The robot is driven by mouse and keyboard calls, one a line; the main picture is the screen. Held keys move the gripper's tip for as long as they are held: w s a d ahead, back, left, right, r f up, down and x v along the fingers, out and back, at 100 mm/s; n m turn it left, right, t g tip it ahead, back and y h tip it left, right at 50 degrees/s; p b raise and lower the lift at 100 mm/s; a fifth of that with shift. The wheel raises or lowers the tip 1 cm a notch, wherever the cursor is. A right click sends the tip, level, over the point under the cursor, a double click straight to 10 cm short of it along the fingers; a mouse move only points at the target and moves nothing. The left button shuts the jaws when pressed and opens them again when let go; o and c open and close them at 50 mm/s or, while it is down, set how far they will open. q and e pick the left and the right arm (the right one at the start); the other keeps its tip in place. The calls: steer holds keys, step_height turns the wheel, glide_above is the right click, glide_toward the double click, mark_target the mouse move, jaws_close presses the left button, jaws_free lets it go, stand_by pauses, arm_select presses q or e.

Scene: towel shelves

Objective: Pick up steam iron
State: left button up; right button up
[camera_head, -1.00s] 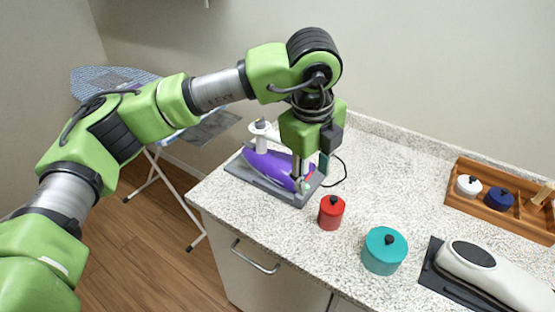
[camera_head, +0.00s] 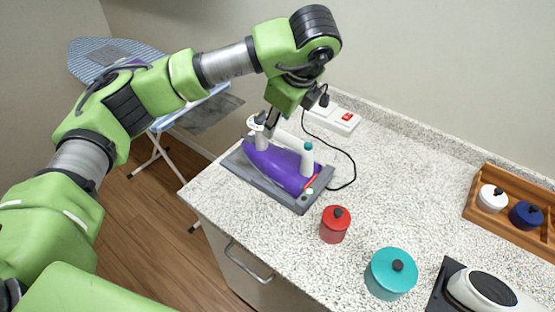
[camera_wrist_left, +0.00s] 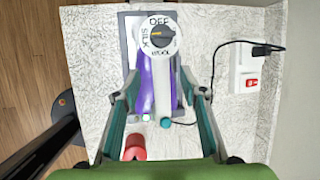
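The steam iron (camera_head: 281,165), with a purple body and a white handle, sits on a grey base (camera_head: 252,177) at the counter's left end. My left gripper (camera_head: 270,120) is above the rear of its handle in the head view; its fingertips are partly hidden there. In the left wrist view my left gripper (camera_wrist_left: 160,84) is open, its teal-lined fingers spread on either side of the iron (camera_wrist_left: 146,85). A white dial (camera_wrist_left: 159,35) marked OFF, SILK and WOOL shows at the iron's end. Contact with the iron cannot be made out.
A red canister (camera_head: 334,226) and a teal canister (camera_head: 390,275) stand in front of the iron. A white socket strip (camera_head: 333,116) with a black cord is behind. A wooden rack (camera_head: 515,205) is at right. An ironing board (camera_head: 120,62) stands left.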

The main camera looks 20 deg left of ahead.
mark_target(275, 134)
arm_select(q)
steer(key=p+x, duration=0.1)
steer(key=x, duration=0.1)
steer(key=shift+f+p, duration=0.35)
steer(key=shift+p, duration=0.05)
steer(key=p+x, duration=0.1)
steer(key=x, duration=0.2)
steer(key=shift+w+f, duration=0.15)
steer(key=shift+f, duration=0.4)
jaws_close()
steer(key=shift+w+r, duration=0.15)
arm_select(e)
steer(key=w+r, duration=0.3)
steer(key=shift+a+r, duration=0.1)
steer(key=shift+r, duration=0.15)
